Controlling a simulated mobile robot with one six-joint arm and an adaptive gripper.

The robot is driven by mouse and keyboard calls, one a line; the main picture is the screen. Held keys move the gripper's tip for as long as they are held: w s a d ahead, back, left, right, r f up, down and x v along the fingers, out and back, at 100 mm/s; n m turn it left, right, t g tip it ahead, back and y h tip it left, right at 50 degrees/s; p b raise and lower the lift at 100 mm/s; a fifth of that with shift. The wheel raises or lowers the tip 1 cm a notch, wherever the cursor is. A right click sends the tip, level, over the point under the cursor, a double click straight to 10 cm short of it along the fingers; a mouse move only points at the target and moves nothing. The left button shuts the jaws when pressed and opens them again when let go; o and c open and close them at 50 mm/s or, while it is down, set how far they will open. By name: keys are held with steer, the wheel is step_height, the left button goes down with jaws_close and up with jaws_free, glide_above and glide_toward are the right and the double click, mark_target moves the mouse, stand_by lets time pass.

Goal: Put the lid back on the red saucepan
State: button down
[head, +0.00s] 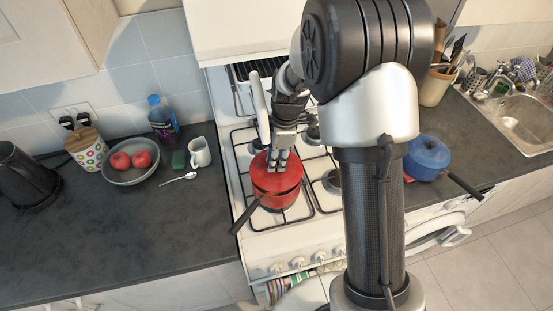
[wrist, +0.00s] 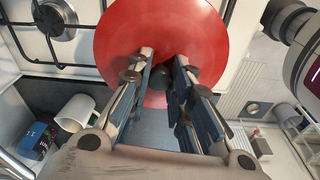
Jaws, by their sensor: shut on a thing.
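The red saucepan (head: 275,201) stands on the front left burner of the white stove, its dark handle pointing to the lower left. The red lid (head: 290,176) is over the pan's top in the head view; I cannot tell whether it rests on the rim or hangs just above. My gripper (head: 280,158) comes down from above and is shut on the lid's dark knob. In the wrist view the lid (wrist: 205,40) fills the top middle, with the knob between the fingers (wrist: 162,80). The lid hides the pan there.
A blue pot (head: 427,156) stands on the right counter beside the sink (head: 520,110). On the left counter are a bowl (head: 135,178) with red fruit, a white mug (head: 200,152), a spoon (head: 178,179), a bottle (head: 162,120) and a black kettle (head: 25,175). The front left counter is clear.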

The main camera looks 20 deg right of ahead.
stand_by(0.9)
steer(key=c, duration=1.4)
jaws_free()
steer(key=shift+o, duration=0.4)
steer(key=o, duration=0.4)
steer(key=shift+o, duration=0.2)
steer(key=shift+r, duration=0.1)
steer(key=shift+r+p, duration=2.05)
steer(key=shift+r, duration=1.4)
steer(key=shift+c, duration=0.6)
